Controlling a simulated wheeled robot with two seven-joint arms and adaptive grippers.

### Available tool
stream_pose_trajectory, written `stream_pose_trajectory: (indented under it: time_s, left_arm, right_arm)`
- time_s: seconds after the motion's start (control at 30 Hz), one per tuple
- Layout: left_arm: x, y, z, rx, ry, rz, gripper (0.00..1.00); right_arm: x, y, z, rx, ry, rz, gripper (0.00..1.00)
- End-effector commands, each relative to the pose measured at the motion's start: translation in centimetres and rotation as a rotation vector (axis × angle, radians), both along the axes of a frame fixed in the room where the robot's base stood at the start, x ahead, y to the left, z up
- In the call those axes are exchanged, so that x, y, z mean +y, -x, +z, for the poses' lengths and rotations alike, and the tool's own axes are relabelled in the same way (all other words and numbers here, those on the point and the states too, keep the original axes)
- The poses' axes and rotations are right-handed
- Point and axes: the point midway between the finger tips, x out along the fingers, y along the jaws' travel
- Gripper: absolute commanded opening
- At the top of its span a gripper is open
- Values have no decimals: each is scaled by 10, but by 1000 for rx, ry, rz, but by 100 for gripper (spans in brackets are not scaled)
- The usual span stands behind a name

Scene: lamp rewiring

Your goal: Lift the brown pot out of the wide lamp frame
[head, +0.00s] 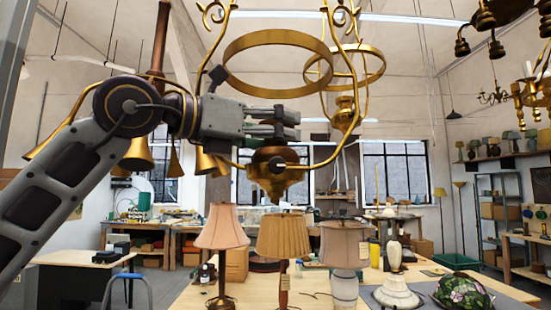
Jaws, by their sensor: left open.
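The wide lamp frame hangs in the upper middle of the head view, with a brass ring (232,75) above and curved brass arms running down from it. The brown pot (274,158), rounded with a tapering bottom, sits low between these arms, at the frame's lower end. My left gripper (292,123) comes in from the left, its fingers pointing right. It is open and looks empty, just above the pot's top in the picture. The gripper hides part of the pot's upper side, and I cannot tell whether they touch. My right gripper is not in view.
A second, narrower brass frame (376,72) with a brass pot (345,113) hangs behind to the right. Brass bell shades (138,157) hang behind my left arm. Below, a workbench (190,298) carries several shaded lamps, including a pink one (221,228).

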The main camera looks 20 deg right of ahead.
Motion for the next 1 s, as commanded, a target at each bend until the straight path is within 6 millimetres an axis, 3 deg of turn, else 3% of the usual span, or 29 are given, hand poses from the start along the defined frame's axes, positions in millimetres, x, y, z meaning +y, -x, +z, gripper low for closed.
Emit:
stream_pose_trajectory:
  time_s: [0.1,0.53,1.0]
  left_arm:
    - [0,0,0,0,0,0,80]
    - [1,0,1,-2,2,0,26]
    - [0,0,5,-2,2,0,26]
  right_arm:
    - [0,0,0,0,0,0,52]
    - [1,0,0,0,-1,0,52]
    - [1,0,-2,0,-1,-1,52]
